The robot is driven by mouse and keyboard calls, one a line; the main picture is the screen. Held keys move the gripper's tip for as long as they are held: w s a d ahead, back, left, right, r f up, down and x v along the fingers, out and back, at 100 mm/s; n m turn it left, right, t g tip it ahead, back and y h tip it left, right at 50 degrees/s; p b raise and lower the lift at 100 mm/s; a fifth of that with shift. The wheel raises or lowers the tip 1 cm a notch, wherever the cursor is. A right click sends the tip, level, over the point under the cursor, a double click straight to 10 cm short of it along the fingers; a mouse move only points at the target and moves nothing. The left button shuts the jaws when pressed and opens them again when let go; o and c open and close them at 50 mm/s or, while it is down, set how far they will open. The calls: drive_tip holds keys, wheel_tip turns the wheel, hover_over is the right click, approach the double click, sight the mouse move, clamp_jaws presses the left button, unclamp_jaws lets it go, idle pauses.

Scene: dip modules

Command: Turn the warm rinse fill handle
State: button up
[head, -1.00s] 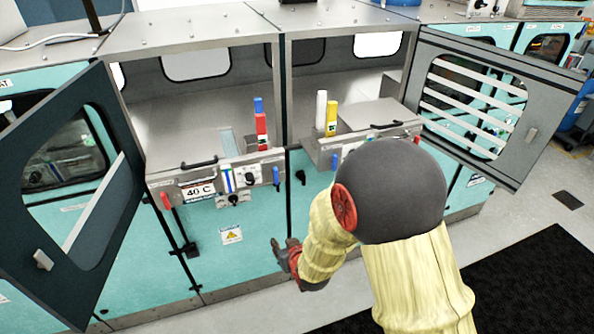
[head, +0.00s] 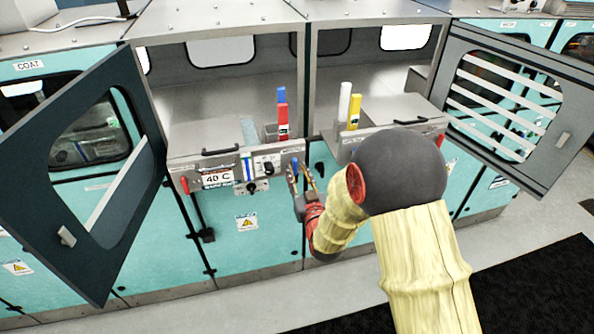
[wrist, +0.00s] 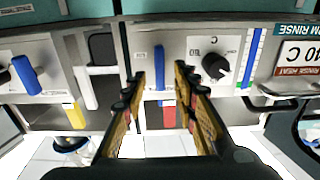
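The warm rinse panel carries a 40 C display (head: 217,179), which also shows at the right of the wrist view (wrist: 302,55). At its right end is a small blue handle (head: 295,165). In the wrist view the blue handle (wrist: 158,82) hangs between my fingertips, with a gap on each side. My gripper (head: 301,176) is open at the panel's front; it also shows in the wrist view (wrist: 160,80). How near the fingertips are in depth is hard to tell. My arm hides part of the panel to the right.
A black knob (wrist: 215,65) sits beside the handle. The neighbouring panel has another blue handle (wrist: 24,75). Red and blue upright bars (head: 283,118) stand behind the panel. Open doors flank the station at left (head: 70,240) and right (head: 553,165).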

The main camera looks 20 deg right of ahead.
drive_tip(key=shift+w, duration=0.9)
drive_tip(key=shift+c, duration=1.4)
drive_tip(key=c, duration=0.4)
clamp_jaws()
